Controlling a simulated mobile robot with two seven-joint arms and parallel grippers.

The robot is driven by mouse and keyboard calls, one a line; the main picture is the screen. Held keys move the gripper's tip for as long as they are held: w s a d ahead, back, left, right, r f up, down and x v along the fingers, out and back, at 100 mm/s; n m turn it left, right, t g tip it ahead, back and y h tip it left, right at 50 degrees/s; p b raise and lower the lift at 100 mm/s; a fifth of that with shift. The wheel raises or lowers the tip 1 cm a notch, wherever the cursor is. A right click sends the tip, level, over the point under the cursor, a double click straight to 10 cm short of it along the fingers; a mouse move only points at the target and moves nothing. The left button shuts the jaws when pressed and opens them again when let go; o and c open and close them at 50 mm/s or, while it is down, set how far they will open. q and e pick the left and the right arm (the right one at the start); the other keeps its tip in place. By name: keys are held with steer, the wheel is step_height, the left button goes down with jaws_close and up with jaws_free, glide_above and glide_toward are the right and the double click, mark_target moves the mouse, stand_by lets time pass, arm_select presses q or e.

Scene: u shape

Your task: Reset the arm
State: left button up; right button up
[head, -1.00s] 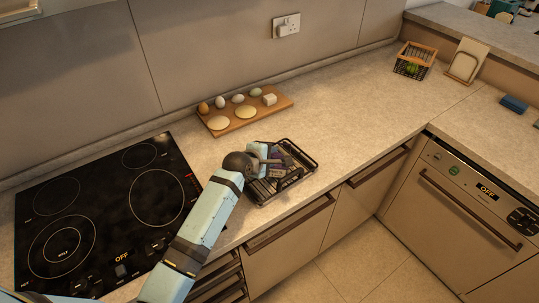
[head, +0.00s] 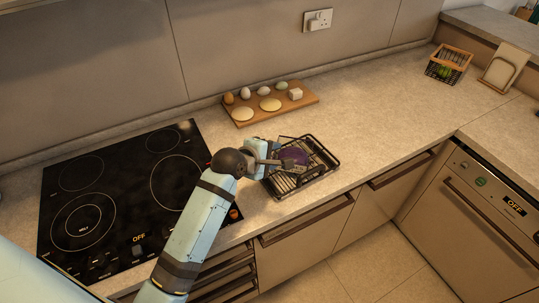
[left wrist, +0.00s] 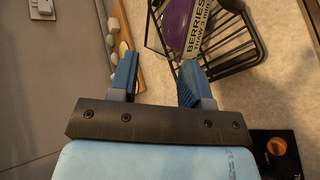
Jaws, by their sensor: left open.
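My left gripper (head: 272,163) is open at the left edge of a black wire rack (head: 322,172) on the counter. A purple packet (head: 293,156) lies in the rack, partly hidden by the gripper in the head view. In the left wrist view, my open left gripper (left wrist: 158,72) has nothing between its blue fingers. There the purple packet (left wrist: 181,25), with "BERRIES" printed on it, sits in the rack (left wrist: 228,62) beyond the right finger. My right gripper is not in view.
A black cooktop (head: 115,205) lies left of the rack. A wooden board (head: 297,103) with eggs and pale round pieces lies behind it. A wire basket (head: 448,65) and a holder (head: 502,69) stand far right. The counter between is clear.

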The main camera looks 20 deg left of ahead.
arm_select(q)
steer(key=shift+s+a+r, duration=0.1)
steer(key=shift+s+r, duration=0.2)
steer(key=shift+s, duration=0.1)
steer(key=s+a+f+m+g+y, duration=0.2)
steer(key=s+f+m+g, duration=0.15)
steer(key=s+m, duration=0.9)
steer(key=s+a+f+m+g+y, duration=0.15)
steer(key=s+m+g, duration=0.4)
steer(key=s, duration=1.15)
steer(key=w+d+f+m+t+h, duration=0.1)
steer(key=w+d+f+t, duration=0.2)
steer(key=f, duration=0.3)
steer(key=w+d+f+m+t+h, duration=0.1)
steer(key=w+d+f+t+h, duration=0.1)
steer(key=f+t, duration=0.3)
step_height(320, 180, down, 2)
steer(key=shift+w+d+f+t, duration=0.2)
steer(key=shift+w+d+t, duration=0.2)
steer(key=shift+d, duration=0.25)
steer(key=shift+a, duration=0.1)
